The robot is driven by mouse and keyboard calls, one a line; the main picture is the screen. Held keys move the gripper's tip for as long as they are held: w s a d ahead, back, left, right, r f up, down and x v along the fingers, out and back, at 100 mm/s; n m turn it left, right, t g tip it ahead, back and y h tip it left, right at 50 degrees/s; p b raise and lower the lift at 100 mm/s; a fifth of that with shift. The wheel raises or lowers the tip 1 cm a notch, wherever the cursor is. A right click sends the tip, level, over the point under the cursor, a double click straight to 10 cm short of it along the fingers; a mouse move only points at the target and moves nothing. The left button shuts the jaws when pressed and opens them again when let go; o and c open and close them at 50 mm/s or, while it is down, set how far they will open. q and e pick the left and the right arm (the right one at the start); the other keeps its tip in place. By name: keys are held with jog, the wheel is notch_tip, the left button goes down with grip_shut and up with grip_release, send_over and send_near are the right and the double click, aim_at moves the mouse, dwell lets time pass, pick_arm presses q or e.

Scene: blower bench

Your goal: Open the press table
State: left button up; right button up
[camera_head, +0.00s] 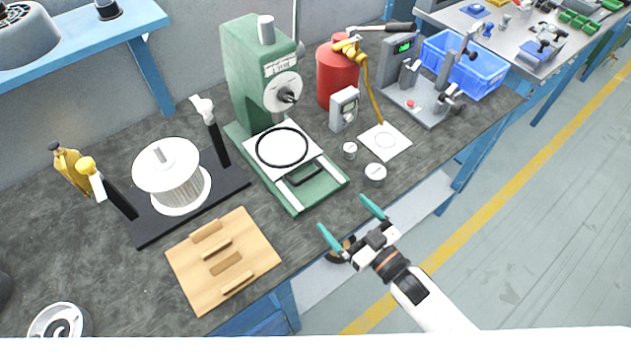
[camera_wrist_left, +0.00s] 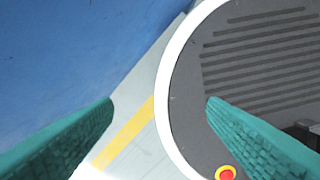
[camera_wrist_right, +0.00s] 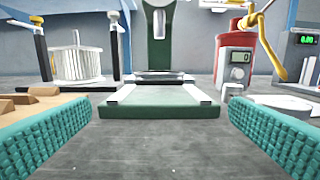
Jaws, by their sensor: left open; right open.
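The green press (camera_head: 250,75) stands on the dark bench. Its white press table (camera_head: 262,155), with a black ring on it, sits under the press head at the rear of the rails. A dark handle (camera_head: 307,175) lies in front of it between the two pale rails; the handle also shows in the right wrist view (camera_wrist_right: 163,77). My right gripper (camera_head: 341,212) is open and empty at the bench's front edge, in front of the press and apart from it, facing the handle. My left gripper (camera_wrist_left: 160,100) is open and empty, outside the head view.
A wooden board (camera_head: 190,275) with blocks lies left of the press base, near a white spool (camera_head: 180,188) on a black stand. Small weights (camera_head: 375,173), a grey meter (camera_head: 345,108) and a red cylinder (camera_head: 338,75) stand to its right. Bare bench lies just before the press.

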aim_at(311, 178)
jog(key=p+x, duration=0.1)
jog(key=x, duration=1)
jog(key=shift+w+a, duration=0.25)
jog(key=shift+w, duration=0.05)
jog(key=shift+c, duration=0.2)
jog(key=c, duration=1.2)
jog(key=shift+s+d, duration=0.3)
jog(key=shift+s, duration=0.05)
jog(key=shift+c, duration=0.3)
jog(key=p+v, duration=0.4)
jog(key=v, duration=0.8)
jog(key=shift+s+d, duration=0.2)
jog(key=shift+s, duration=0.15)
jog(key=o, duration=1.3)
